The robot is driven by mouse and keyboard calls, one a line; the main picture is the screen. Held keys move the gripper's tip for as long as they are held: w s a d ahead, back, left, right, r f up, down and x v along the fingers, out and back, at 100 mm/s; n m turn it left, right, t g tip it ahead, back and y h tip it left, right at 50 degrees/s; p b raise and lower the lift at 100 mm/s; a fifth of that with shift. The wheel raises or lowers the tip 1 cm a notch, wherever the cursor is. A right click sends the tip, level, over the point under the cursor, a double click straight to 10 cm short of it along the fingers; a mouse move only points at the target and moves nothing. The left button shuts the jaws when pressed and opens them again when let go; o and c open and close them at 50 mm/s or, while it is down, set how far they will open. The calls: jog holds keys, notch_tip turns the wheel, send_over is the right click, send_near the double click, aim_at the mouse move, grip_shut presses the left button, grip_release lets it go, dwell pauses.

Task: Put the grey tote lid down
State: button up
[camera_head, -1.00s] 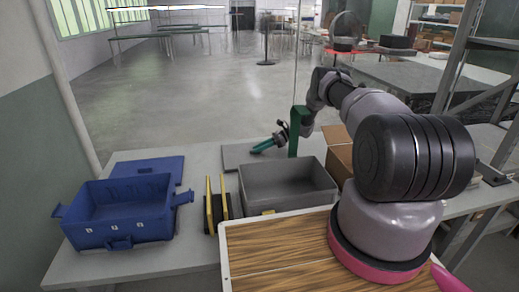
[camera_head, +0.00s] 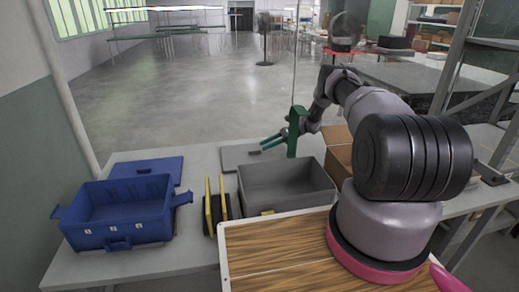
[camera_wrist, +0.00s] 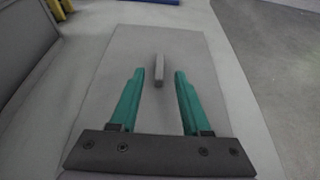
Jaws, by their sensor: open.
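The grey tote lid (camera_head: 234,157) lies flat on the table behind the open grey tote (camera_head: 290,192). In the wrist view the lid (camera_wrist: 183,45) is a flat grey plate with a short raised handle (camera_wrist: 159,66) near its middle. My gripper (camera_head: 267,146) has teal fingers and is open over the lid. In the wrist view my gripper (camera_wrist: 159,74) has one finger on each side of the handle, with clear gaps to both. The height of the fingertips above the lid is hard to tell.
A blue tote (camera_head: 118,228) stands at the left, with a blue lid (camera_head: 146,167) behind it. Yellow and black upright pieces (camera_head: 216,207) stand between the totes. A cardboard box (camera_head: 338,152) is right of the grey tote.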

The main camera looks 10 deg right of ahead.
jog(key=v, duration=0.7)
jog(key=shift+d+r, duration=0.2)
jog(key=shift+d, duration=0.05)
notch_tip(320, 180, up, 21)
jog(key=s+a+n+h, duration=0.1)
jog(key=a+n+h, duration=0.2)
jog(key=n, duration=0.1)
jog(key=s+a+r+n+h, duration=0.1)
jog(key=s+r+h, duration=0.1)
jog(key=s+r, duration=0.35)
jog(key=s+a+r+n+h, duration=0.1)
jog(key=s+a+r+n, duration=0.15)
jog(key=r, duration=0.65)
jog(key=s+a+r+n+t+h, duration=0.1)
jog(key=s+r+t+h, duration=0.1)
jog(key=s+r, duration=0.5)
jog(key=s+r+n+t+h, duration=0.15)
jog(key=s+r, duration=0.35)
jog(key=s, duration=0.5)
jog(key=s+n+t+h, duration=0.2)
jog(key=s+n+t, duration=0.1)
jog(key=s, duration=1.5)
jog(key=shift+s+d+n+t, duration=0.35)
jog(key=shift+n, duration=0.05)
